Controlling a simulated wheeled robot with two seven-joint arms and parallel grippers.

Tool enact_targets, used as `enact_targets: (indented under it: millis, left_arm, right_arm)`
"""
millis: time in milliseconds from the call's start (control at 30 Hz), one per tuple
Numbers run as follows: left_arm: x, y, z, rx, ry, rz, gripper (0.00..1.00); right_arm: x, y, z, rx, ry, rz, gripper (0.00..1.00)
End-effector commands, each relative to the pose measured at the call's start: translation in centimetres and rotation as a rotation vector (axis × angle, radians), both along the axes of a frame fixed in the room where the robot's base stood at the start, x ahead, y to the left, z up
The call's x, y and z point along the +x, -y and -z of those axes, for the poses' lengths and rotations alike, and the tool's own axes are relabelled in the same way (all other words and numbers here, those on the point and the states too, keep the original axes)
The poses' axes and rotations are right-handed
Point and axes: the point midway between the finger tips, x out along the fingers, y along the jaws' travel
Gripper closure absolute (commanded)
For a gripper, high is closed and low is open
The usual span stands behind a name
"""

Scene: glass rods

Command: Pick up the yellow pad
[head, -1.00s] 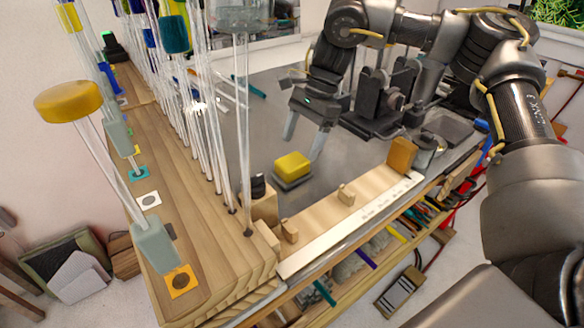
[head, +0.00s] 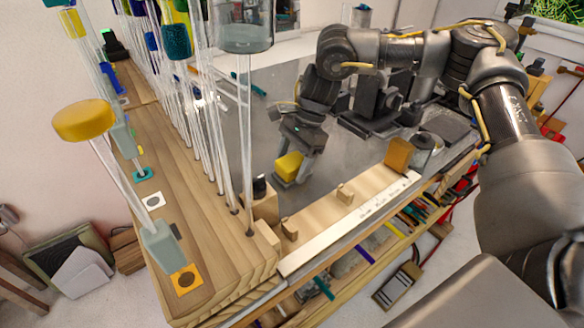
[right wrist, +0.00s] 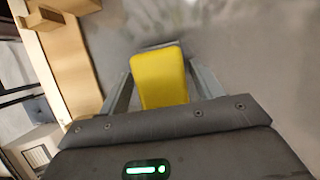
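The yellow pad (head: 288,165) sits on a grey base on the grey tabletop, left of the middle. My right gripper (head: 296,169) is lowered over it with its fingers on either side. In the right wrist view the yellow pad (right wrist: 159,78) lies between the two fingers of my right gripper (right wrist: 161,73). A narrow gap shows on the right side, so the gripper looks open around the pad. Whether a finger touches the pad on the left I cannot tell. My left gripper is not in view.
A wooden rack (head: 215,250) with several tall glass rods stands left of the pad. A pale wooden strip (head: 340,222) with small blocks runs along the table's front edge. An orange block (head: 397,154) stands at its right end. The grey tabletop (head: 345,165) right of the pad is clear.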

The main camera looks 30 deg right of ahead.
Motion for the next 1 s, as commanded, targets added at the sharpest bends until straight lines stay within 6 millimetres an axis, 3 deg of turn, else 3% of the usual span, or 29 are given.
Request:
enact_targets:
  millis: [33,300,667,867,1000]
  left_arm:
    - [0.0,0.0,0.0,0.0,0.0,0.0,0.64]
    - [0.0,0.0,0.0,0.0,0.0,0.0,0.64]
    - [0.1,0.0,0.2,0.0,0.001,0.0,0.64]
    - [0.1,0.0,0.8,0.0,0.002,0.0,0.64]
    - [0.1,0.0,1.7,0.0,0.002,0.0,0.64]
  right_arm:
    - [0.0,0.0,0.0,0.0,0.0,0.0,0.41]
    - [0.0,0.0,-0.1,0.0,0.001,0.0,0.74]
    - [0.1,0.0,-0.6,0.001,0.004,-0.001,0.74]
    - [0.1,-0.1,-2.9,0.001,0.006,-0.001,0.74]
    - [-0.7,1.7,-5.1,0.003,0.006,0.003,0.74]
